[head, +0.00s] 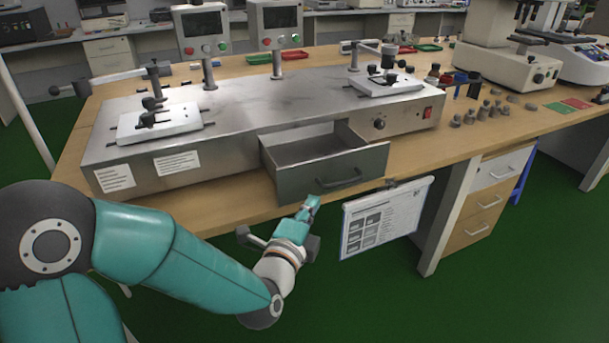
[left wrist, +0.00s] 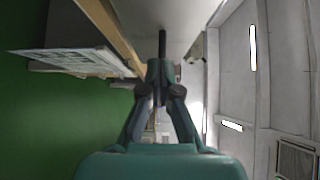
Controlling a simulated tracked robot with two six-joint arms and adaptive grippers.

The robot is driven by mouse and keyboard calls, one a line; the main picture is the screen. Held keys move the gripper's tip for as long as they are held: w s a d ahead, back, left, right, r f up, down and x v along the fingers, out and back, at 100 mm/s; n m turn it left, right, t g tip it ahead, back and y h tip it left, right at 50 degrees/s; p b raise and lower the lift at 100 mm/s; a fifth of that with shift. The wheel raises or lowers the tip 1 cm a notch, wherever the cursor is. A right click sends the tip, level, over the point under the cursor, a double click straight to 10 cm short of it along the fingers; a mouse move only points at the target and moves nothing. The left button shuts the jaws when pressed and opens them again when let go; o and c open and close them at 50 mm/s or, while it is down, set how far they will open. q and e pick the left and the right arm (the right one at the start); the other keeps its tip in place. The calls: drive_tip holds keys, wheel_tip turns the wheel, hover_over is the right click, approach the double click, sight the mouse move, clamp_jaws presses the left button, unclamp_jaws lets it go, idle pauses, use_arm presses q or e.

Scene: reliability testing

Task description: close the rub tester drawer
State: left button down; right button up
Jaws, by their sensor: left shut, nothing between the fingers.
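The rub tester (head: 240,115) is a long grey metal machine on the wooden bench. Its drawer (head: 331,175) is pulled out at the front and stands open, empty inside, with a dark bar handle (head: 338,179) on its front panel. My left gripper (head: 313,200) is shut and empty. In the head view it is just in front of the drawer's lower edge, left of the handle; whether it touches cannot be told. In the left wrist view the closed fingers (left wrist: 162,75) point at a dark upright shape that is hard to make out. My right gripper does not show.
A white printed sheet (head: 385,218) hangs from the bench's front edge, right of my left gripper. The wooden bench (head: 450,155) holds small weights (head: 485,112) and a microscope-like instrument (head: 505,60) at the right. Green floor lies free in front.

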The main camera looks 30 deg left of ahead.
sight(311, 182)
use_arm(q)
drive_tip(key=shift+w+a+f+p, duration=0.1)
drive_tip(key=shift+w+a+p, duration=0.95)
drive_tip(key=shift+w+a, duration=0.6)
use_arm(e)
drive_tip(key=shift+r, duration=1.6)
use_arm(q)
drive_tip(key=shift+w, duration=0.1)
